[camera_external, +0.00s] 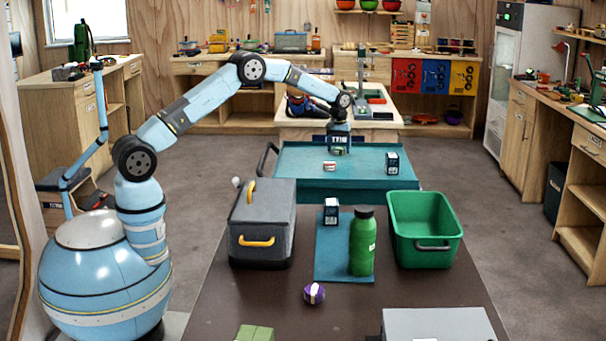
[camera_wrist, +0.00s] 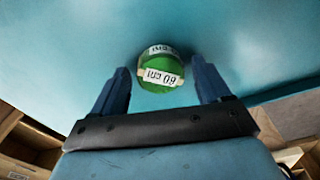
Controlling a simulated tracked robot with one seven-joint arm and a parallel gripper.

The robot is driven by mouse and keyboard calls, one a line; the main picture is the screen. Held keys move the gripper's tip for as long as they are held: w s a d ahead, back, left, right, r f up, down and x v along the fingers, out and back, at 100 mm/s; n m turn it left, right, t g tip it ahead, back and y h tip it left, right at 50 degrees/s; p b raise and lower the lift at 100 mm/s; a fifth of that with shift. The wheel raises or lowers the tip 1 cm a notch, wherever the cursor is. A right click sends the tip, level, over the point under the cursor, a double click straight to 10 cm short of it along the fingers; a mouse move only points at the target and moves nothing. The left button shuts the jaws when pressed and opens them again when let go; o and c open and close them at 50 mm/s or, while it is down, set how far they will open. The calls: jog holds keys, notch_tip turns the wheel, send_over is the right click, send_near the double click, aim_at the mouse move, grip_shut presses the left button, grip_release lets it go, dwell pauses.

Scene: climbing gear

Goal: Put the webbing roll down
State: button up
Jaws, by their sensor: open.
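A green webbing roll (camera_wrist: 160,87) with white number labels shows in the wrist view against a teal surface. It lies between the two dark blue fingers of my gripper (camera_wrist: 161,68), with a gap visible on each side. My gripper is open. In the external view my gripper (camera_external: 339,147) is low over the far part of the teal-topped stand (camera_external: 290,172), and a bit of the green roll (camera_external: 339,151) shows beneath it. The roll appears to rest on the teal top, mostly hidden by my gripper there.
A red-and-white roll (camera_external: 330,166) and a dark box (camera_external: 392,163) sit on the teal top. On the nearer brown table (camera_external: 240,310) are a grey case (camera_external: 262,222), a green bottle (camera_external: 361,245), a green bin (camera_external: 425,228) and a purple roll (camera_external: 314,293).

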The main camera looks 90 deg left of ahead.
aim_at(338, 148)
notch_tip(338, 148, up, 12)
jog(key=shift+s+d, duration=0.2)
jog(key=shift+d, duration=0.05)
dwell(0.3)
